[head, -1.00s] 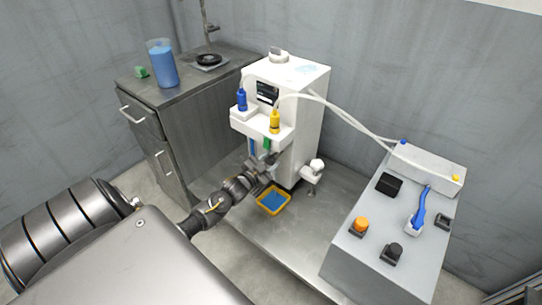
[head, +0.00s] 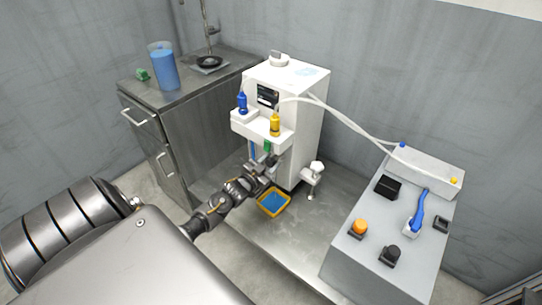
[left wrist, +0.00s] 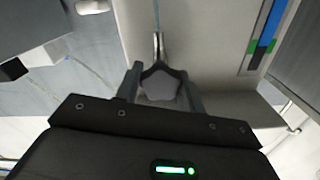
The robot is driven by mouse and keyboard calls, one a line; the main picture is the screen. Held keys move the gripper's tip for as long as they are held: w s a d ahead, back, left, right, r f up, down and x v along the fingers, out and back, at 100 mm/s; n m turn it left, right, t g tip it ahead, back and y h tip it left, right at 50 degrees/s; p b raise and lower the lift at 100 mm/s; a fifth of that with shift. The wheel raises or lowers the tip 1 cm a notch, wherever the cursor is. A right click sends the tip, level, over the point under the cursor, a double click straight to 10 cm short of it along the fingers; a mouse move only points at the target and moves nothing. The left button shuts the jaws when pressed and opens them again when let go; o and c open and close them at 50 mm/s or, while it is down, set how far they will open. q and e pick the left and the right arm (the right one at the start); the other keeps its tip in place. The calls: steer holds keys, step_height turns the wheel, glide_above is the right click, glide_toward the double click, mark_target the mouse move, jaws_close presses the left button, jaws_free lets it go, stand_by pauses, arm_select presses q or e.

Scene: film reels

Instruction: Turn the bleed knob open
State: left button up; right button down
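The bleed knob (left wrist: 160,84), grey and lobed, sits on the front of the white machine (head: 307,108), low down. In the left wrist view it lies between the two fingers of my left gripper (left wrist: 160,90), which appear to touch it on both sides. A thin metal stem rises above the knob in that view. In the head view my left gripper (head: 262,161) is at the machine's lower front and hides the knob. My right gripper is not in view.
A yellow-rimmed tray with blue inside (head: 288,207) stands on the floor plate just below my gripper. A white fitting on a stand (head: 314,170) is right of it. A grey control console (head: 345,272) stands at right, a dark cabinet (head: 190,122) at left.

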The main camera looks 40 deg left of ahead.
arm_select(q)
steer(key=o, duration=0.4)
steer(key=s+p, duration=0.1)
steer(key=s, duration=1)
steer(key=shift+d, duration=0.1)
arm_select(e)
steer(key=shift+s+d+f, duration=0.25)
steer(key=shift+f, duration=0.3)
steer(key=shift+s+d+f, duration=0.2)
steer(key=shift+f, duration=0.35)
arm_select(q)
steer(key=shift+w, duration=0.1)
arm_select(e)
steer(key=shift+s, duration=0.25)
